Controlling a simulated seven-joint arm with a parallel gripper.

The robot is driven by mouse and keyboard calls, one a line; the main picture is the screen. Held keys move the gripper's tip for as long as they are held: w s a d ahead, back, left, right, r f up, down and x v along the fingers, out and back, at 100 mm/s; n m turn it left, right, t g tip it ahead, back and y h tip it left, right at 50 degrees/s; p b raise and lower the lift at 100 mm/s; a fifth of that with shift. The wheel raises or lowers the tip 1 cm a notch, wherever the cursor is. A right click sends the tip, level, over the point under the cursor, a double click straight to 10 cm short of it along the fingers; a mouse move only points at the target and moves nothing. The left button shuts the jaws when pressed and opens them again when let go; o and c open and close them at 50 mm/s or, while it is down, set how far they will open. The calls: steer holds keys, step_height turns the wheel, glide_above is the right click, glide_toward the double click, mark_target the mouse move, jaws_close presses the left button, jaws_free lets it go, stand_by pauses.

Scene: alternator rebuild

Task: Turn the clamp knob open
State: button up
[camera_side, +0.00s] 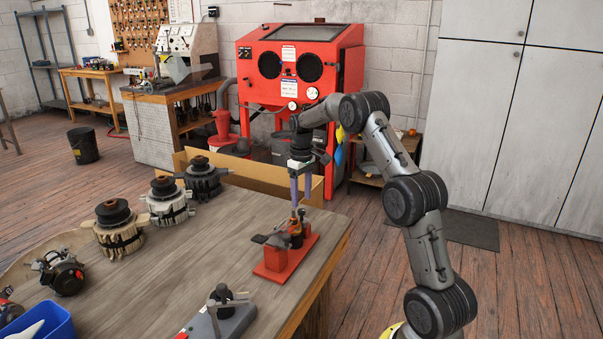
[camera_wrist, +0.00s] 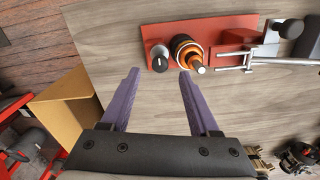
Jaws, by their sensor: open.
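A red fixture (camera_side: 272,272) stands near the right edge of the workbench, and it also shows in the wrist view (camera_wrist: 218,33). In the side view my gripper (camera_side: 299,200) points down above the fixture.
A grey fixture with a black handle (camera_side: 222,295) sits at the bench's front. Several alternator parts (camera_side: 118,228) stand on the left, near a blue bin (camera_side: 40,325). A cardboard box (camera_side: 262,183) is behind the bench. The wooden bench middle (camera_side: 190,262) is clear.

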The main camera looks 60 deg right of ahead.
mark_target(301, 210)
step_height(301, 210, up, 10)
stand_by(0.3)
stand_by(0.3)
steer(key=w+a+r+n+t, duration=0.1)
steer(key=w+a+r, duration=0.1)
steer(key=a+r, duration=0.45)
steer(key=s+a+r+n+t, duration=0.1)
steer(key=s+a+r, duration=0.2)
steer(key=a, duration=0.3)
steer(key=s+a+r+n+t+h, duration=0.1)
steer(key=s+a+r, duration=0.2)
steer(key=a, duration=0.2)
steer(key=s+a+r+n, duration=0.1)
steer(key=s+a+r, duration=0.3)
steer(key=a, duration=0.2)
steer(key=s+a+f+t, duration=0.2)
steer(key=s+a+f, duration=0.2)
steer(key=s+a, duration=0.55)
steer(key=s+f+m+y, duration=0.1)
steer(key=s+f, duration=0.7)
steer(key=f, duration=0.1)
steer(key=shift+d+m+t, duration=0.2)
steer(key=shift+m+t, duration=0.1)
